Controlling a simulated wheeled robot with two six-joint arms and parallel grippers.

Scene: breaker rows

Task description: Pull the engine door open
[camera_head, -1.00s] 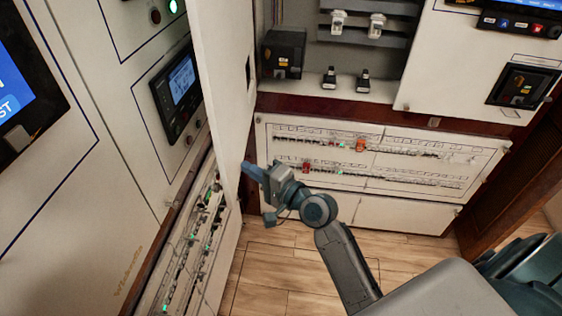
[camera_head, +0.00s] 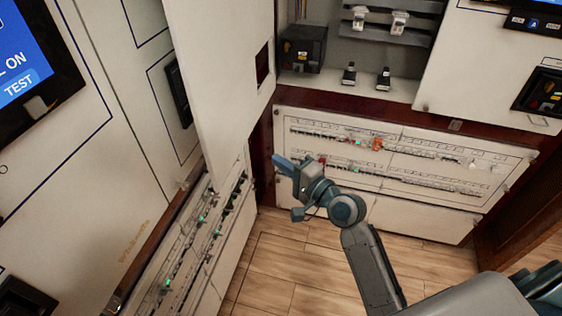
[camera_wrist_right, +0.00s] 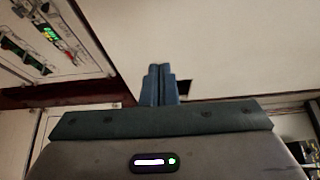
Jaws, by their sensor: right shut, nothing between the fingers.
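The engine door, a tall white panel (camera_head: 222,90), stands swung out from the cabinet in the head view, its broad face turned partly toward me. A dark square cutout (camera_head: 263,65) is near its right edge. My right gripper (camera_head: 282,164) is shut and empty, just right of the door's lower right part; I cannot tell if it touches the door. In the right wrist view its fingers (camera_wrist_right: 158,85) are together in front of a large white surface, with a dark square cutout (camera_wrist_right: 185,88) beside them. My left gripper is out of view.
The open compartment (camera_head: 335,75) holds a black box (camera_head: 303,47) and small switches. Below it is a white breaker panel (camera_head: 430,165). Another breaker row (camera_head: 205,225) is below the door at left. The wood floor (camera_head: 300,270) is clear around my right arm.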

